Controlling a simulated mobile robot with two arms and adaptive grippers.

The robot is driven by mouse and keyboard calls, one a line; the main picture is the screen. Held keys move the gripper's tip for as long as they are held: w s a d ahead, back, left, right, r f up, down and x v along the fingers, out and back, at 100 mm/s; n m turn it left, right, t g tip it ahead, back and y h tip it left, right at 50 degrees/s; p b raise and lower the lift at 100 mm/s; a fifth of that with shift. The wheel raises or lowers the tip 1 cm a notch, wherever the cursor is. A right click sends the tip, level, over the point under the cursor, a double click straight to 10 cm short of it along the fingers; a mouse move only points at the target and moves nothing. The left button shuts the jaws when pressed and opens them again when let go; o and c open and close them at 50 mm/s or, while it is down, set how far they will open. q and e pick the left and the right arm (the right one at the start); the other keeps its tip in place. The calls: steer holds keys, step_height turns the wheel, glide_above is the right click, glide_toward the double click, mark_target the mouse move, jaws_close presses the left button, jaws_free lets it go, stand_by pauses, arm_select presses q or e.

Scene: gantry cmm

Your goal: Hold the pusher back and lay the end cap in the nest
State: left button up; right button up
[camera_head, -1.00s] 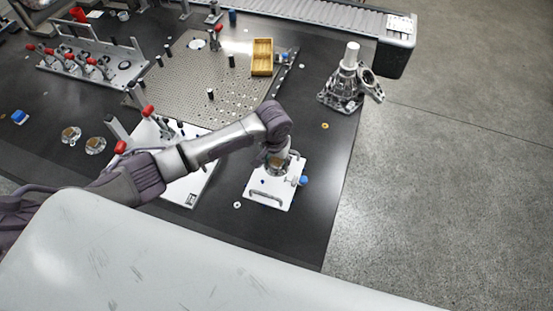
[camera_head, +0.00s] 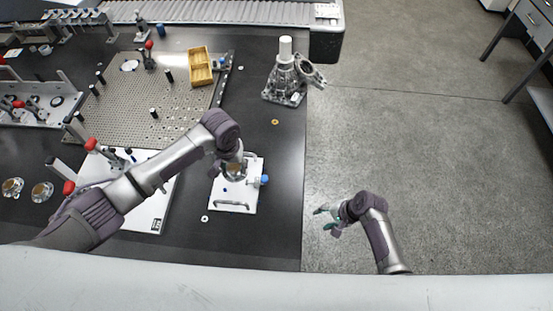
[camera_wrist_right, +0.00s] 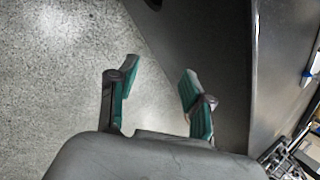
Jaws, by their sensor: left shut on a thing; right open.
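My left gripper (camera_head: 239,158) is over the back part of a small white fixture plate (camera_head: 236,198). It is shut on a round silver end cap with a brownish middle (camera_head: 233,171). The fingers and the arm hide part of the cap and the nest below, so I cannot tell whether they touch. A blue knob (camera_head: 264,179), seemingly the pusher's, sticks out at the plate's right side, apart from the left gripper. My right gripper (camera_head: 326,218) is open and empty over the floor, right of the table edge. In the right wrist view its green-padded fingers (camera_wrist_right: 158,75) are spread.
Two more round caps (camera_head: 42,192) lie at the left. A white board with red-handled clamps (camera_head: 150,213) lies left of the fixture. A cast metal housing (camera_head: 285,88) and a brass ring (camera_head: 275,122) are farther back.

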steer(key=w+a+r, duration=0.1)
steer(key=r, duration=0.1)
steer(key=w+a+r+m, duration=0.1)
steer(key=w+a+r, duration=0.1)
steer(key=r, duration=0.1)
steer(key=w+a+r+m+y, duration=0.1)
steer(key=w+a+r, duration=0.1)
steer(key=r, duration=0.1)
steer(key=shift+w+r, duration=0.2)
steer(key=m+g+h, duration=0.1)
steer(key=m, duration=0.6)
glide_toward(265, 178)
steer(key=x, duration=0.8)
steer(key=c, duration=0.9)
steer(key=shift+c, duration=0.2)
